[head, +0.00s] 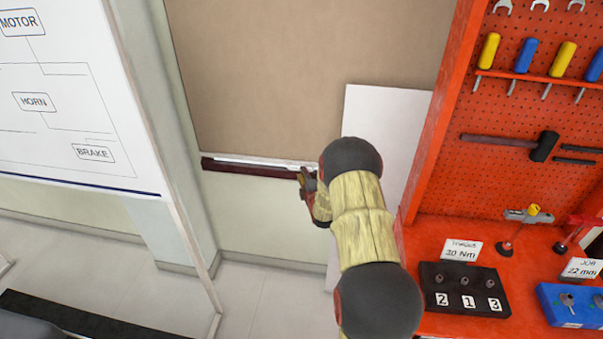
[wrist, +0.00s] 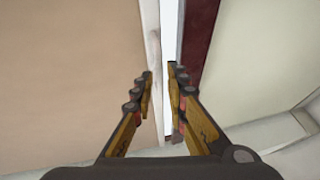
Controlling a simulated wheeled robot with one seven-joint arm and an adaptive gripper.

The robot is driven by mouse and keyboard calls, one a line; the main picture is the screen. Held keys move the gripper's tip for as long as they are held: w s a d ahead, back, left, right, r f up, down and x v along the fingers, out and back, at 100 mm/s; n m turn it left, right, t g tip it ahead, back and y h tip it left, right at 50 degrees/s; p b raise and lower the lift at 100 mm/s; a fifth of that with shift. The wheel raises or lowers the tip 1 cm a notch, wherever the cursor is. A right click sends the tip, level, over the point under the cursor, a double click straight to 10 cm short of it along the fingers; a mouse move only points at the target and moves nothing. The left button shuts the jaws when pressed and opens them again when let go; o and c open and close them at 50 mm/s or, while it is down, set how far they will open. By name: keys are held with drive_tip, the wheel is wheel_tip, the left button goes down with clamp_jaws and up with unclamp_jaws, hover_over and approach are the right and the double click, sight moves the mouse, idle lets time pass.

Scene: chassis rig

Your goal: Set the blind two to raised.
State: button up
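The blind (head: 310,70) is a large tan sheet hanging low over a window, with its pale bottom bar (head: 250,161) just above a dark red sill (head: 235,170). I cannot see a label telling which blind it is. My gripper (head: 304,178) is at the right end of the bar, partly hidden by my arm. In the wrist view, the blind (wrist: 70,70) fills the left and the pale bar (wrist: 154,45) runs up the middle. The two fingertips (wrist: 162,75) stand apart on either side of the bar, with a bright gap showing by the right finger. I see no firm grip.
A white panel (head: 385,130) leans on the wall right of the blind. A red tool board and bench (head: 450,240) stand at the right, with a black numbered block (head: 464,289). A white diagram board (head: 75,100) stands at the left. The floor (head: 270,300) below the sill looks clear.

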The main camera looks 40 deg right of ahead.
drive_tip(key=shift+b+x, duration=0.4)
drive_tip(key=shift+x, duration=1.4)
drive_tip(key=shift+c, duration=0.4)
clamp_jaws()
drive_tip(key=shift+f, duration=0.1)
